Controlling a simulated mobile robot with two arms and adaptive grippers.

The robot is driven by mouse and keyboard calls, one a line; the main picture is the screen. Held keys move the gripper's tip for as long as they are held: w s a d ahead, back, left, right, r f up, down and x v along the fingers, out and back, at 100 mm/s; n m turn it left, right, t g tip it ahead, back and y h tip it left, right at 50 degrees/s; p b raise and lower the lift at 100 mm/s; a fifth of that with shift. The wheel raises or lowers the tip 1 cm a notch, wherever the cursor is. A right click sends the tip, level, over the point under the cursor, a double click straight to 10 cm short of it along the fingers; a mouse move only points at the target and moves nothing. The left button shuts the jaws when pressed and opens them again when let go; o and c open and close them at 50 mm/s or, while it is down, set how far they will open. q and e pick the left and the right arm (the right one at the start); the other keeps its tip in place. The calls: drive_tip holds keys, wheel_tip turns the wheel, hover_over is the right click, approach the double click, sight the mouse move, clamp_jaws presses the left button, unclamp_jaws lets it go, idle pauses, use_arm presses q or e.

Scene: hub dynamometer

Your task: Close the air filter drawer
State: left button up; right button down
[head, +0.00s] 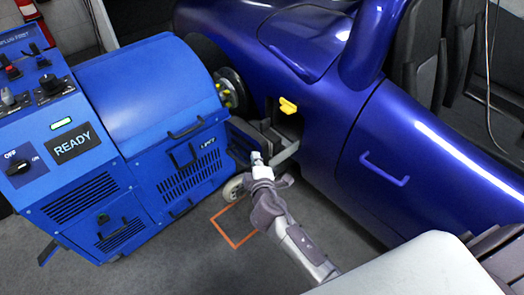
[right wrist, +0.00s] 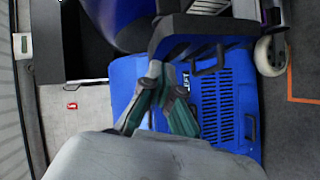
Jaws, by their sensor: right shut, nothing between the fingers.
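The blue dynamometer machine (head: 145,90) fills the left of the head view. Its side has a vented panel (head: 190,180) with dark handles, and a lower front panel (head: 122,234) with slots and a small handle. My right gripper (head: 257,160) is shut and empty, in front of the machine's right end. In the right wrist view its fingers (right wrist: 158,72) come together, with the blue vented side (right wrist: 222,105) behind them. My left gripper is not in view.
A blue car (head: 420,130) with a yellow piece (head: 288,106) stands right of the machine. An orange square (head: 232,240) marks the clear grey floor.

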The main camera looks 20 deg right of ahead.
sight(260, 142)
drive_tip(key=w+d, duration=0.1)
drive_tip(key=w+d+f, duration=0.1)
drive_tip(key=w, duration=0.1)
drive_tip(key=w+d, duration=0.1)
drive_tip(key=shift+w+f+b, duration=0.2)
drive_tip(key=shift+f+b, duration=0.1)
drive_tip(key=shift+f, duration=0.05)
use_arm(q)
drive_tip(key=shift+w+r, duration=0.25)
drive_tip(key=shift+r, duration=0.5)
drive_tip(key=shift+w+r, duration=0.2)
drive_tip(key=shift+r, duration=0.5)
use_arm(e)
drive_tip(key=shift+w+d+f, duration=0.15)
drive_tip(key=shift+w+d, duration=0.1)
drive_tip(key=shift+d, duration=0.2)
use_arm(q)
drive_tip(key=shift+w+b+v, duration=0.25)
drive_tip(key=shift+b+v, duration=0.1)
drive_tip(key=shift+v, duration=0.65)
use_arm(e)
drive_tip(key=w+d, duration=0.2)
drive_tip(key=d, duration=0.6)
drive_tip(key=w+d, duration=0.3)
drive_tip(key=d, duration=0.5)
drive_tip(key=shift+w, duration=0.35)
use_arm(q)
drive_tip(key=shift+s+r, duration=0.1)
use_arm(e)
drive_tip(key=shift+a, duration=0.1)
